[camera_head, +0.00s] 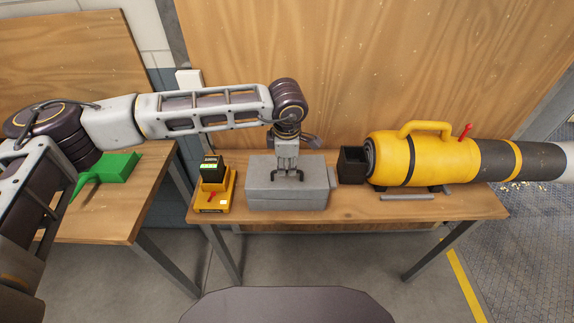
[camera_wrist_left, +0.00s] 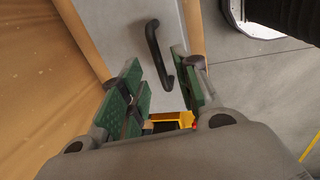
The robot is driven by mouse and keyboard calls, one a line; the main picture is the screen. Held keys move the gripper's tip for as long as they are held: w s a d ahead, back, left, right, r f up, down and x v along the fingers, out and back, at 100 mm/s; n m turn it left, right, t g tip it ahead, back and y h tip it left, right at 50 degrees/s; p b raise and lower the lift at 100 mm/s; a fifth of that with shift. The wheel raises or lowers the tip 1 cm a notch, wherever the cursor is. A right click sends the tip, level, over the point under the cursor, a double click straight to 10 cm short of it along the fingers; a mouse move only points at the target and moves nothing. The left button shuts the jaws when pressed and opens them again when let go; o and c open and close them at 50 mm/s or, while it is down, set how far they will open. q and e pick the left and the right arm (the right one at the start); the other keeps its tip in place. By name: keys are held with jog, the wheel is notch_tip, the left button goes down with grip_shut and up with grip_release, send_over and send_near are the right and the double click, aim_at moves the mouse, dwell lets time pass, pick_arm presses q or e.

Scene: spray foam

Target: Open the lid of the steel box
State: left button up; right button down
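The grey steel box (camera_head: 262,197) stands on the wooden table in the middle of the head view, its lid down. Its lid (camera_wrist_left: 120,22) fills the upper middle of the left wrist view and carries a dark bar handle (camera_wrist_left: 154,45). My left gripper (camera_head: 287,176) points down over the box top in the head view. In the left wrist view its green-padded fingers (camera_wrist_left: 156,75) are apart, with the handle showing in the gap between them. I cannot tell whether either finger touches the handle. My right gripper is not in view.
A yellow charger (camera_head: 225,203) with a black battery (camera_head: 212,171) stands left of the box. A black open bin (camera_head: 352,166) and a large yellow cylinder machine (camera_head: 430,160) stand to the right. A green dustpan (camera_head: 115,167) lies on the left table. A wooden panel rises behind.

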aim_at(287, 171)
pick_arm(q)
jog(key=shift+w+f, duration=0.15)
jog(key=shift+f, duration=0.5)
jog(key=shift+w+f, duration=0.15)
jog(key=shift+f, duration=0.45)
jog(key=shift+c, duration=0.4)
grip_shut()
